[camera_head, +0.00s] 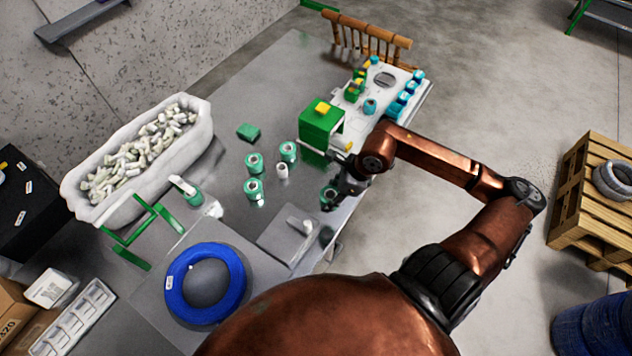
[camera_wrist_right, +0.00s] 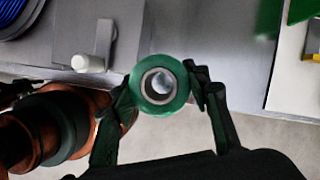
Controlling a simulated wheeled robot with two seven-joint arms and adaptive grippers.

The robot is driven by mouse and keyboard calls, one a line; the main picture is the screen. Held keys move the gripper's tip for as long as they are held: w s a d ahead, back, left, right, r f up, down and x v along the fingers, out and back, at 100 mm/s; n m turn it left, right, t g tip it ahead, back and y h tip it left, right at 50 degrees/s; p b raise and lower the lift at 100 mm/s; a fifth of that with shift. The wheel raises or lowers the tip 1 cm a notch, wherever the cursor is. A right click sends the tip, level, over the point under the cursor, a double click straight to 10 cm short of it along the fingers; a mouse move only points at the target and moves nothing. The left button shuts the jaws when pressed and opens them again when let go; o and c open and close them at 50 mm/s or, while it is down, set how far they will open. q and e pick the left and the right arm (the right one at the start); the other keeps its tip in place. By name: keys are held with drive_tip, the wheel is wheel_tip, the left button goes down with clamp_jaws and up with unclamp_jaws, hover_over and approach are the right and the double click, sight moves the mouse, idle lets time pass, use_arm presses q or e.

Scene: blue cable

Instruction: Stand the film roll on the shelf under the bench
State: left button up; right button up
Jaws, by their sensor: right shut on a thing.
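My right gripper (camera_head: 335,190) is at the front right edge of the grey bench (camera_head: 225,190). It is shut on a green film roll (camera_wrist_right: 160,62). In the right wrist view, the roll sits between both fingers with its round end and pale core facing the camera. It overlaps the bench edge in that view, with floor below. In the head view the held roll (camera_head: 327,198) is small and partly covered by the fingers. The shelf under the bench is hidden by the bench top. My left gripper is out of view.
Several similar green rolls (camera_head: 254,162) stand on the bench near a small white cylinder (camera_head: 282,172). A green box (camera_head: 319,122) lies beyond the gripper. A blue cable coil (camera_head: 205,283) is at the front left. A pallet (camera_head: 585,200) stands right; floor between is clear.

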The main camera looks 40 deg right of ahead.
drive_tip(key=w+d+f, duration=0.2)
drive_tip(key=w+f, duration=0.1)
drive_tip(key=w+d+f+b, duration=0.1)
drive_tip(key=w+d+f, duration=0.1)
drive_tip(key=w, duration=0.2)
drive_tip(key=w+d+f+b, duration=0.1)
drive_tip(key=w+d+f, duration=0.1)
drive_tip(key=w+f, duration=0.1)
drive_tip(key=shift+w+f, duration=0.35)
drive_tip(key=shift+w, duration=0.05)
drive_tip(key=shift+w+d+f+b, duration=0.15)
drive_tip(key=shift+w+f+b, duration=0.1)
drive_tip(key=shift+f, duration=0.75)
drive_tip(key=shift+w+d+f+b, duration=0.1)
drive_tip(key=shift+f+b, duration=0.15)
drive_tip(key=shift+f, duration=0.75)
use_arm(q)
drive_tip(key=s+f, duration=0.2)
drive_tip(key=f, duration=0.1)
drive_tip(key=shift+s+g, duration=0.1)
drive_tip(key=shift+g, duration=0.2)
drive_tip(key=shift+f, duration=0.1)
use_arm(e)
drive_tip(key=shift+f, duration=0.2)
drive_tip(key=o, duration=1.3)
